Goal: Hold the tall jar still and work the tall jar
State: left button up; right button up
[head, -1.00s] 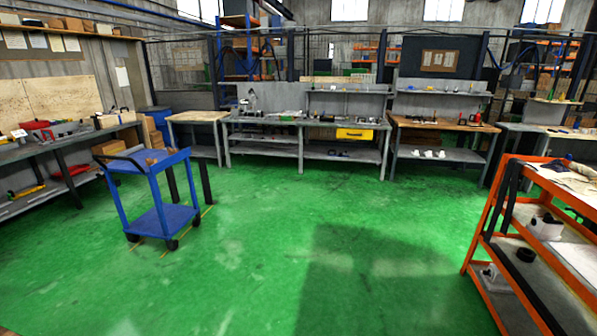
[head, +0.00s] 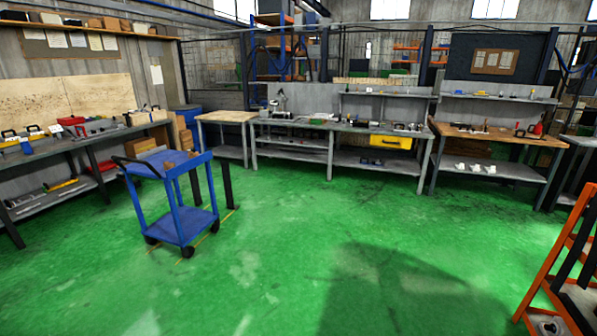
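I cannot make out a tall jar in the head view; the small items on the benches are too far off to tell apart. Neither of my grippers shows in the head view.
A blue cart (head: 183,230) stands on the green floor (head: 300,260) at the left. A long bench (head: 62,148) runs along the left wall. Grey benches (head: 290,124) and a wood-topped bench (head: 490,132) line the back. An orange rack (head: 560,262) is at the right edge. The middle floor is clear.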

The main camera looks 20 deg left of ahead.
aim_at(25, 147)
jog(key=i+l+u, duration=0.1)
jog(key=i+u, duration=0.4)
jog(key=i, duration=0.3)
jog(key=i+u, duration=0.7)
jog(key=u, duration=0.15)
jog(key=i+j+u, duration=0.1)
jog(key=i+u, duration=0.55)
jog(key=u, duration=0.2)
jog(key=i+u, duration=0.6)
jog(key=i, duration=0.2)
jog(key=i+u, duration=0.15)
jog(key=i, duration=0.65)
jog(key=i+z, duration=0.1)
jog(key=i, duration=1.05)
jog(key=i+j, duration=0.15)
jog(key=i, duration=1.05)
jog(key=l+z, duration=0.05)
